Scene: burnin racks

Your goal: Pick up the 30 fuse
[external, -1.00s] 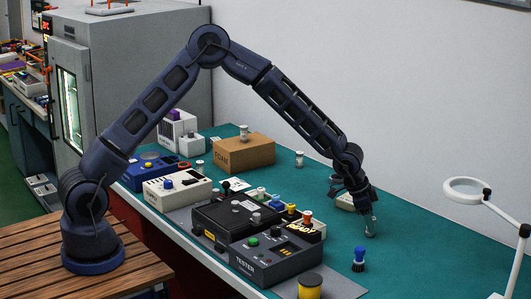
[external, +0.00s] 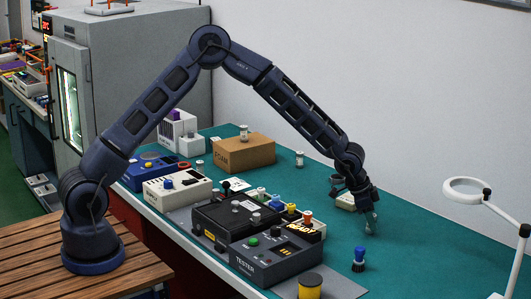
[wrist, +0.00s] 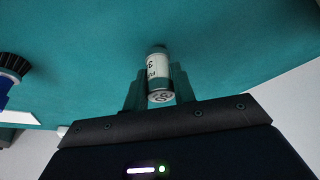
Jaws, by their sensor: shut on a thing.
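My gripper (external: 371,222) is over the right part of the green bench mat, and its fingers are shut. In the wrist view my gripper (wrist: 160,90) holds a small white and grey cylinder, the fuse (wrist: 158,72), between its two fingers. Dark print shows on the fuse's side and on its end face; it is partly turned away, and I cannot read the number for certain. In the external view the fuse is too small and too covered by the fingers to make out well.
A blue-capped item (external: 359,259) stands in front of my gripper. A magnifier lamp (external: 466,190) is at the right. The black tester (external: 262,258), a foam box (external: 244,153) and other small cylinders (external: 299,158) stand to the left. The mat (external: 420,240) right of my gripper is clear.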

